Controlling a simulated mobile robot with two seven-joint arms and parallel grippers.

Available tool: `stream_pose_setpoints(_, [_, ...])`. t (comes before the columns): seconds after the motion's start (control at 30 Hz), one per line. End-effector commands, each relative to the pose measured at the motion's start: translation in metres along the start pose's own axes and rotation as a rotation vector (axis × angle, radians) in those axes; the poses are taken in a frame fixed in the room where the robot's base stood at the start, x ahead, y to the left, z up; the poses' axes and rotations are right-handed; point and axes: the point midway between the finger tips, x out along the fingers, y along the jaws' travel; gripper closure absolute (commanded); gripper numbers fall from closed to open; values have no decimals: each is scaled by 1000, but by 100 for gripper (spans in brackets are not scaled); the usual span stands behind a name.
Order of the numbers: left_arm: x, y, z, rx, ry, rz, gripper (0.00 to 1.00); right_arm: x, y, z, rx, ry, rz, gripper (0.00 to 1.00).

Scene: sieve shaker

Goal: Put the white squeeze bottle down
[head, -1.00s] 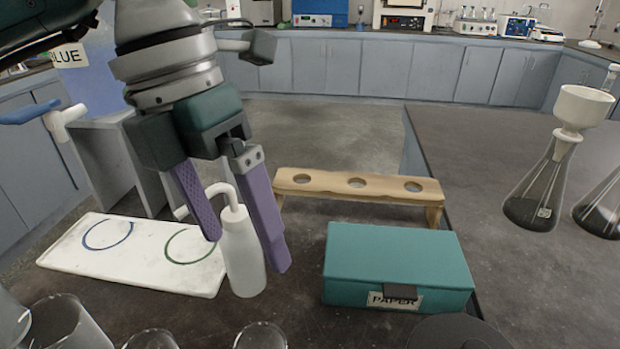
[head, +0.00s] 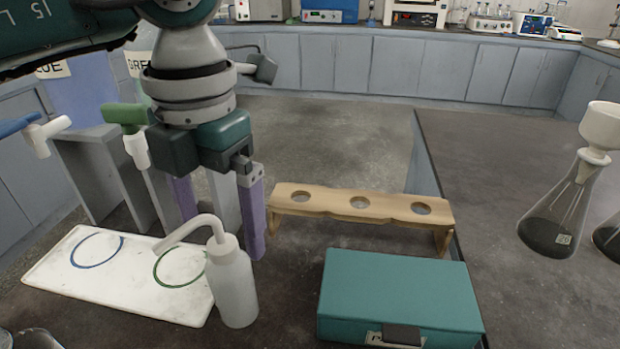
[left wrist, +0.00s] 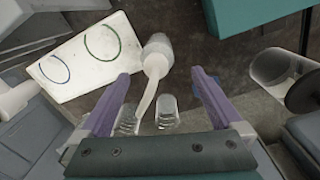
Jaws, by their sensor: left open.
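The white squeeze bottle (head: 233,288) stands upright on the dark bench beside the right end of a white board (head: 115,293). Its bent spout points left over the board. My left gripper (head: 218,228) is open and empty, behind and above the bottle, clear of its body. In the left wrist view the bottle (left wrist: 158,47) lies beyond the fingertips (left wrist: 163,73), and its spout (left wrist: 148,95) reaches back between the purple fingers. My right gripper is in neither view.
A teal box (head: 400,295) and a wooden rack with holes (head: 325,204) stand to the right. The board carries a blue and a green ring. Blue and green taps (head: 128,115) are at the left. A flask with a funnel (head: 557,215) stands far right. Glassware (left wrist: 168,112) shows near the fingers.

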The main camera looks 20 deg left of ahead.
Motion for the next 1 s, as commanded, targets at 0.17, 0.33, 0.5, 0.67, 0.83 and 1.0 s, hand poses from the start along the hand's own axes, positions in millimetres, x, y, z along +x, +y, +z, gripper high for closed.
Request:
stream_pose_setpoints(0.17, [24,3,0,-2,5,0,0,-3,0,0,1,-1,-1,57])
stream_pose_setpoints(0.33, [48,4,1,-1,2,0,0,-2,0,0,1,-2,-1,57])
stream_pose_setpoints(0.5, [53,5,1,1,0,0,0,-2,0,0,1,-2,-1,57])
stream_pose_setpoints(0.67, [53,4,1,1,0,0,3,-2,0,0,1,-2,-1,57])
stream_pose_setpoints(0.83, [52,4,2,1,0,0,22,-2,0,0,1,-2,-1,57])
stream_pose_setpoints(1.0, [52,5,2,0,-1,0,42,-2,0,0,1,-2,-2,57])
